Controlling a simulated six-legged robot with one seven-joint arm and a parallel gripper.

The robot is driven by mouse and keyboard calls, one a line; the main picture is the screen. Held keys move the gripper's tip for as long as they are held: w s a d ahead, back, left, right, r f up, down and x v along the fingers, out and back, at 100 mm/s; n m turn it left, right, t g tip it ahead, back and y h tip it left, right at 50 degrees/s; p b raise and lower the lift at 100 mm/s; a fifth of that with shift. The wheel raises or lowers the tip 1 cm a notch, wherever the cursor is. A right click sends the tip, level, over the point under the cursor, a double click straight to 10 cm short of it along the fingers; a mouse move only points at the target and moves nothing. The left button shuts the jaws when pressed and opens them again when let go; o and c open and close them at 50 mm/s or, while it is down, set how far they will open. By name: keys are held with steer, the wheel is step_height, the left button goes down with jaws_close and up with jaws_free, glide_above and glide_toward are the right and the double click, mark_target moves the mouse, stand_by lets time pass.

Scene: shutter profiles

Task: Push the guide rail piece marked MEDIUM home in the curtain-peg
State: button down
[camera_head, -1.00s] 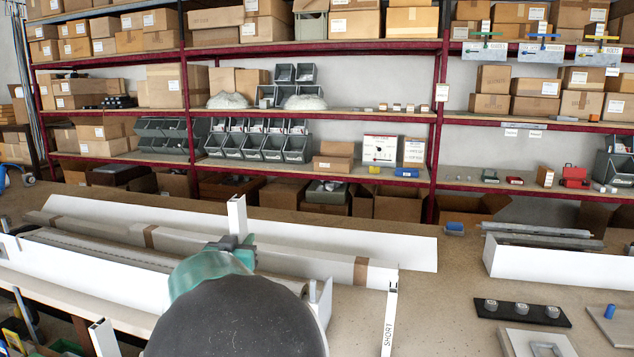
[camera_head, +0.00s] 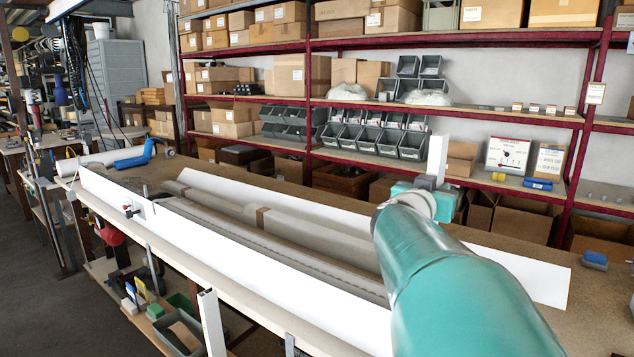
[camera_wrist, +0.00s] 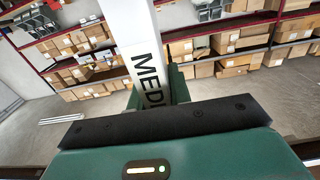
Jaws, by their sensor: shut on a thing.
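The guide rail piece (camera_head: 437,158) is a white bar standing nearly upright in my gripper (camera_head: 432,192) above the long bench. In the wrist view the white piece (camera_wrist: 145,35) shows the black letters MED; the rest of its marking is hidden behind the dark gripper edge. My gripper (camera_wrist: 157,92) is shut on it in that view. The piece's lower end is hidden by my teal arm, so I cannot tell whether it touches anything. I cannot make out the curtain-peg for certain.
A long white-sided trough (camera_head: 230,250) with grey rolls (camera_head: 235,205) lies along the bench. A white upright post (camera_head: 212,322) stands at its front edge. Shelves with boxes (camera_head: 290,75) and grey bins (camera_head: 370,140) stand behind. Grey floor (camera_head: 60,290) is open at left.

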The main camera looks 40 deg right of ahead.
steer(key=shift+s+a+f, duration=0.1)
steer(key=shift+s+f, duration=0.05)
steer(key=shift+f, duration=2.75)
step_height(320, 180, down, 7)
steer(key=shift+f, duration=0.15)
stand_by(2.4)
steer(key=c, duration=1.2)
jaws_free()
